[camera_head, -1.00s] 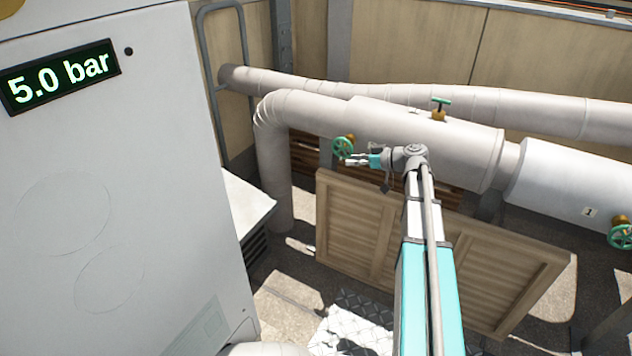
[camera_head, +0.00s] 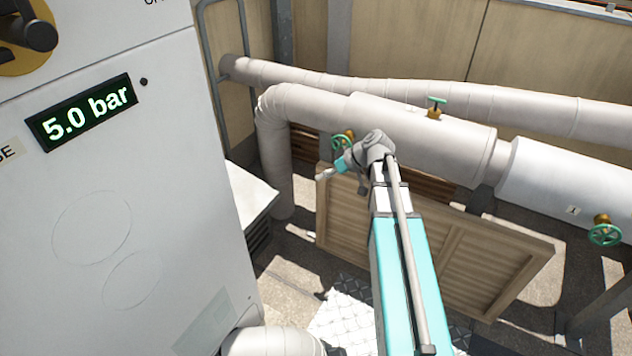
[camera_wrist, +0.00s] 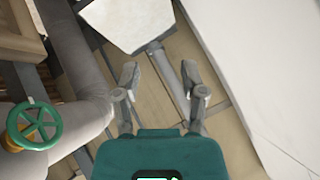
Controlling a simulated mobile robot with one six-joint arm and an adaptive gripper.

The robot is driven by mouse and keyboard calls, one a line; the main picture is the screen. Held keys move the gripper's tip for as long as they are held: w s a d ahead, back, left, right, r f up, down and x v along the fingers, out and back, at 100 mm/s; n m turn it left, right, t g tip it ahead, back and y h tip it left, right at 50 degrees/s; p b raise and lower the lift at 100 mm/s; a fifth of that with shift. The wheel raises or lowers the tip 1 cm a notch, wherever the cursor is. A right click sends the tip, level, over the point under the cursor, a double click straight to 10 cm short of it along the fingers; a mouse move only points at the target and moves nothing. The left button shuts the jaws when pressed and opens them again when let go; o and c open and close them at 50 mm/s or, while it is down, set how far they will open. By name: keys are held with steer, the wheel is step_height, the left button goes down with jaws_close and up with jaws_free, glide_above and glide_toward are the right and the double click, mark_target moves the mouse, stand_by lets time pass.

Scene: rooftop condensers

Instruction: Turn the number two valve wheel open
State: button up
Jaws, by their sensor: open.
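Three green valve wheels show in the head view. One wheel (camera_head: 342,140) is on the pipe's left part, behind my wrist. A smaller one (camera_head: 437,101) stands on top of the thick pipe. The third (camera_head: 605,234) is at the right, near a tag reading 1. I see no number two tag. My gripper (camera_head: 325,176) is open and empty, below and left of the left wheel and apart from it. In the wrist view its spread fingers (camera_wrist: 160,75) have nothing between them. A green wheel with a brass hub (camera_wrist: 34,126) shows at the left there.
A white cabinet (camera_head: 130,220) fills the left, with a display (camera_head: 85,112) reading 5.0 bar. The thick pale pipe (camera_head: 420,140) runs behind my arm. A slatted wooden panel (camera_head: 480,250) leans below it. A white-topped box (camera_head: 250,190) stands beside the cabinet.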

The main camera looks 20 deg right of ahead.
steer(key=s+a+r+m+g+h+p, duration=0.2)
steer(key=s+a+r+h+p, duration=0.1)
steer(key=s+p, duration=0.4)
steer(key=shift+s+a+m+g+h, duration=0.3)
steer(key=shift+s+a+g+h, duration=0.15)
steer(key=shift+a, duration=0.6)
steer(key=shift+s+r, duration=0.1)
steer(key=shift+r, duration=0.05)
steer(key=s+a+r+m+g+h+p, duration=0.1)
steer(key=s+r+m+h+p, duration=0.1)
steer(key=s+r+h+p, duration=0.2)
steer(key=s+r+p, duration=0.3)
steer(key=r+p, duration=0.3)
steer(key=p, duration=0.2)
steer(key=shift+s+a+m+h, duration=0.15)
steer(key=shift+s+m+h, duration=0.1)
steer(key=shift+m+h, duration=0.15)
steer(key=shift+s, duration=0.1)
